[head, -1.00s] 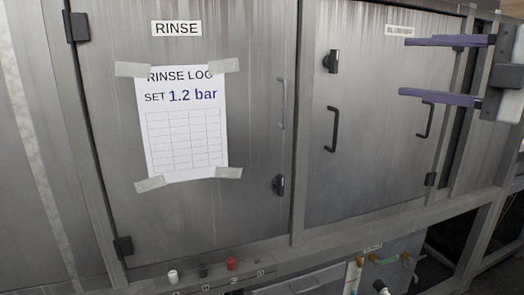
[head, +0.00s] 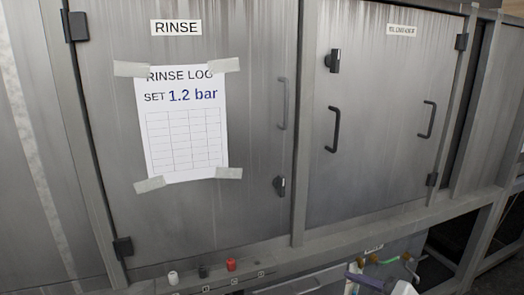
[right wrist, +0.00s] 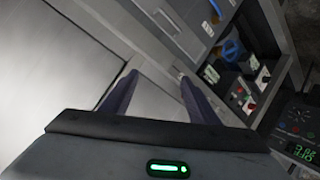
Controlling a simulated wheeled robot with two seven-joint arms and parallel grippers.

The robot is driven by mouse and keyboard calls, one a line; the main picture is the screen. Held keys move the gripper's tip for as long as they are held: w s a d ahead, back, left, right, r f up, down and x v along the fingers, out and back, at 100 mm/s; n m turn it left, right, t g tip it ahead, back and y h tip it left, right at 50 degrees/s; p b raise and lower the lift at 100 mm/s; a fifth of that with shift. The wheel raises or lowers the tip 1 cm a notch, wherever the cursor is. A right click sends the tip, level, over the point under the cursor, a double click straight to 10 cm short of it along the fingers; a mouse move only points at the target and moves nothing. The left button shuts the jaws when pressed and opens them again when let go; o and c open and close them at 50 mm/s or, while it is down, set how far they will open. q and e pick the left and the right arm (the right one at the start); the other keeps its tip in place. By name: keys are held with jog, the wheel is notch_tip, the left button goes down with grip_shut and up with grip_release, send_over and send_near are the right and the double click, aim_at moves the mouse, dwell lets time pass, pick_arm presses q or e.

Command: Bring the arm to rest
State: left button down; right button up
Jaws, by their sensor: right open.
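My right gripper (right wrist: 158,82) is open, with its two purple fingers apart and nothing between them in the right wrist view. In the head view only a bit of it shows, a purple finger (head: 366,281) at the bottom edge, right of centre, in front of the lower cabinet. The rest of it is cut off by the frame. My left gripper is in neither view.
A steel cabinet has a left door (head: 240,130) marked RINSE with a taped log sheet (head: 184,135), and a right door (head: 385,130) with handles. Both are shut. Red (head: 231,265), white and dark knobs sit on the ledge below. Hoses and fittings (head: 408,258) lie low at the right.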

jog(key=s+a+f+m+g+h, duration=0.1)
jog(key=s+f+m, duration=0.3)
jog(key=s+f, duration=0.6)
jog(key=s+a+f+m+g+h, duration=0.1)
jog(key=s+f+m, duration=0.4)
jog(key=s+f, duration=0.5)
jog(key=s+a+h, duration=0.1)
jog(key=s, duration=0.6)
jog(key=shift+a+f+m+g, duration=0.3)
jog(key=shift+g, duration=0.1)
